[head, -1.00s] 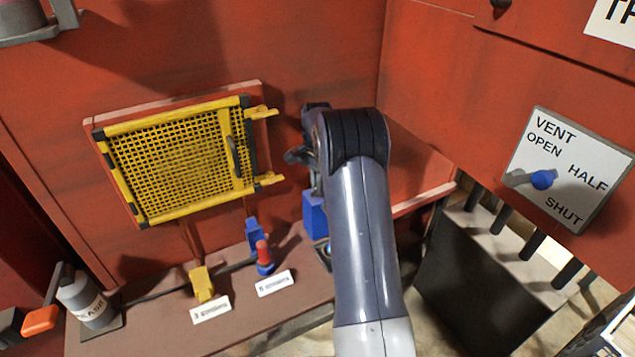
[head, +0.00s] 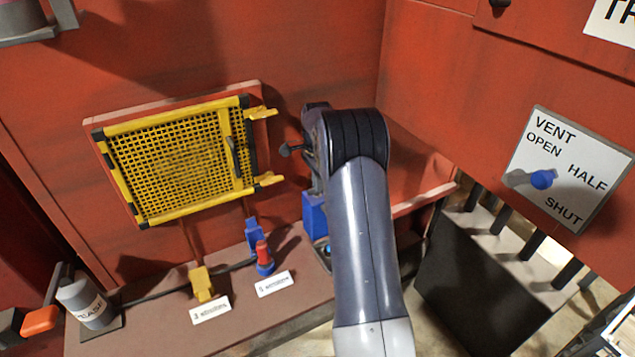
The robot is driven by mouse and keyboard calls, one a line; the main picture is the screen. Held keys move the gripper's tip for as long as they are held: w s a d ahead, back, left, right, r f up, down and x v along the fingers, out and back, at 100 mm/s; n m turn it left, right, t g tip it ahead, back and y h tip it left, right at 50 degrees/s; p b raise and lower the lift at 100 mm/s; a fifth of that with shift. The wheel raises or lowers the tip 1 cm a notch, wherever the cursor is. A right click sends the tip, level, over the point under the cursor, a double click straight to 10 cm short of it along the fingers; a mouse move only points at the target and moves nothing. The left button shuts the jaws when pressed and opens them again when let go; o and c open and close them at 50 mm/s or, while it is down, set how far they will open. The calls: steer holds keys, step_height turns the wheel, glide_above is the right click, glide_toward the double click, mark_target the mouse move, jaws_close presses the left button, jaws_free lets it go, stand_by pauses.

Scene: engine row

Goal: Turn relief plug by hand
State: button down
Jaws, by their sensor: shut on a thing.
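My arm reaches down over the right end of the brown shelf (head: 135,335). My gripper (head: 320,236) is at its lower end, mostly hidden behind my forearm. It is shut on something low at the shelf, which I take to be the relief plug. Only a small light-blue spot (head: 328,249) on a dark base shows there. A blue block (head: 314,215) shows just above it, and I cannot tell whether it belongs to my gripper. The plug's turn angle cannot be read.
A yellow mesh door (head: 175,160) hangs behind. A grey bottle (head: 86,302) stands at left. A vent plate (head: 568,168) is at right.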

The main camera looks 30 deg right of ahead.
steer(key=shift+w+r, duration=0.15)
steer(key=shift+r, duration=0.1)
steer(key=c, duration=1.6)
jaws_free()
steer(key=shift+f, duration=0.15)
step_height(320, 180, up, 11)
steer(key=shift+f+b, duration=0.1)
steer(key=shift+b, duration=0.65)
steer(key=shift+f, duration=0.1)
step_height(320, 180, down, 11)
steer(key=shift+r+p, duration=0.1)
steer(key=shift+p, duration=0.65)
steer(key=shift+r, duration=0.1)
